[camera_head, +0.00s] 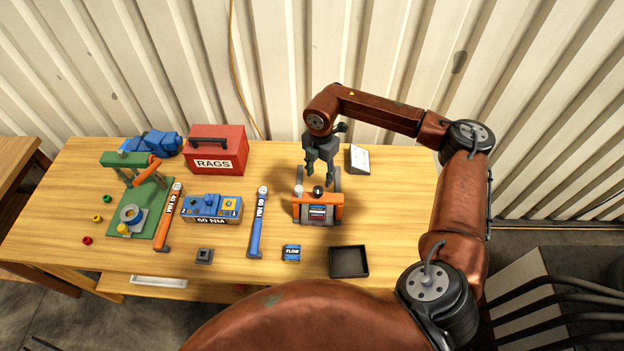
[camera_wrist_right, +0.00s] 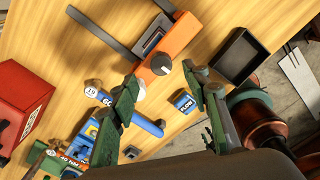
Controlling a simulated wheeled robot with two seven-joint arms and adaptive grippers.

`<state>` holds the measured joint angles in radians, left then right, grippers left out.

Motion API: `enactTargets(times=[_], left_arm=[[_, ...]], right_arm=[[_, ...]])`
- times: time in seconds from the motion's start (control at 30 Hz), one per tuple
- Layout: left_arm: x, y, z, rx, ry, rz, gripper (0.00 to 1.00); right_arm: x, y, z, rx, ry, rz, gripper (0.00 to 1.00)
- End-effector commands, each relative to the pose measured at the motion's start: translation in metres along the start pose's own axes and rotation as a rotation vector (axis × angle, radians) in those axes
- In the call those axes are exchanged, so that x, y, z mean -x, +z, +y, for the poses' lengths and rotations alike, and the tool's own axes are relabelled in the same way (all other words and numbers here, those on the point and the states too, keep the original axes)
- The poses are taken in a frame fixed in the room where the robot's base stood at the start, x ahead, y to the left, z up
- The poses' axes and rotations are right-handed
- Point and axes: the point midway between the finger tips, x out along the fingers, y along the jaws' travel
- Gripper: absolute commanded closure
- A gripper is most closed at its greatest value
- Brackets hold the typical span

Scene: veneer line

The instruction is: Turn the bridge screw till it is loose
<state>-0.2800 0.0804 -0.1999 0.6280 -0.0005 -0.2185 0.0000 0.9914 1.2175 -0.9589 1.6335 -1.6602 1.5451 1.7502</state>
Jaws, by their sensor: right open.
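An orange device with a dark label (camera_head: 318,212) stands at the right of the table; its orange body also shows in the right wrist view (camera_wrist_right: 180,42). A dark round knob (camera_head: 318,191) and a pale knob (camera_head: 299,190) stand on its top. I cannot tell for sure which one is the bridge screw. My right gripper (camera_head: 321,180) points down just above the device, close over the dark knob. In the right wrist view its green fingers (camera_wrist_right: 168,88) are spread, with a grey knob (camera_wrist_right: 161,64) just beyond them. I see nothing held. My left gripper is not in view.
Blue (camera_head: 257,222) and orange (camera_head: 169,218) torque tools, a blue 50 NM block (camera_head: 212,208), a FLOW box (camera_head: 291,253) and a black tray (camera_head: 348,262) lie around. A red RAGS box (camera_head: 217,148) and green stand (camera_head: 128,160) are farther left.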

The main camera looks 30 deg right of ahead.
Motion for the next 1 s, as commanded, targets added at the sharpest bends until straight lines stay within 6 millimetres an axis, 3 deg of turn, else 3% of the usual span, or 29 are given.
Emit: enactTargets(times=[0.37,0.57,0.7,0.83,1.0], left_arm=[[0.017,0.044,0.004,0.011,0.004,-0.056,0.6],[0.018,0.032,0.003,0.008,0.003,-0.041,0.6],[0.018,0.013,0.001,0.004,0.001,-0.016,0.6],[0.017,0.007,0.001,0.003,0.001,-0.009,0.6],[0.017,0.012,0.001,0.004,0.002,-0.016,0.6]], right_arm=[[-0.055,-0.006,0.007,0.014,-0.001,0.003,0.57],[-0.07,-0.005,0.006,0.013,0.0,0.002,0.57],[-0.072,-0.005,0.006,0.012,0.001,0.002,0.57],[-0.072,-0.005,0.005,0.012,0.001,0.002,0.57],[-0.072,-0.004,0.005,0.011,0.001,0.002,0.68]])
